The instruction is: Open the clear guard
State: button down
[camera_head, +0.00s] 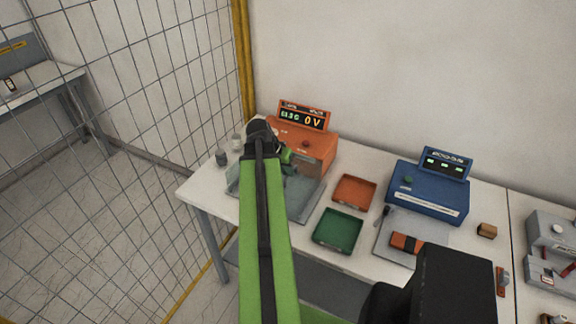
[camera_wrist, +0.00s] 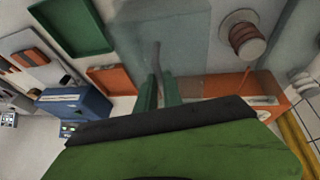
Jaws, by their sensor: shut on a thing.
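The clear guard (camera_wrist: 190,40) is a see-through grey cover at the top middle of the wrist view. In the head view its pale panel (camera_head: 236,182) is partly hidden behind my arm, and I cannot tell its exact angle. My gripper (camera_wrist: 160,88) has its two green fingers close together around a thin grey bar at the guard's edge. In the head view my gripper (camera_head: 287,157) is in front of the orange unit (camera_head: 318,150), whose display reads 0 V. The grey base plate (camera_head: 304,204) lies in front of that unit.
A ribbed bushing (camera_wrist: 243,38) stands beside the guard. An orange tray (camera_head: 354,191) and a green tray (camera_head: 338,231) lie to the right. A blue unit (camera_head: 428,194) stands beyond them. A wire mesh fence (camera_head: 130,130) and yellow post (camera_head: 242,60) bound the left.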

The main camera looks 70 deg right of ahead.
jog(key=shift+s+a+f, duration=0.1)
jog(key=shift+s+a, duration=0.15)
jog(key=shift+s, duration=0.15)
jog(key=c, duration=1.5)
grip_release()
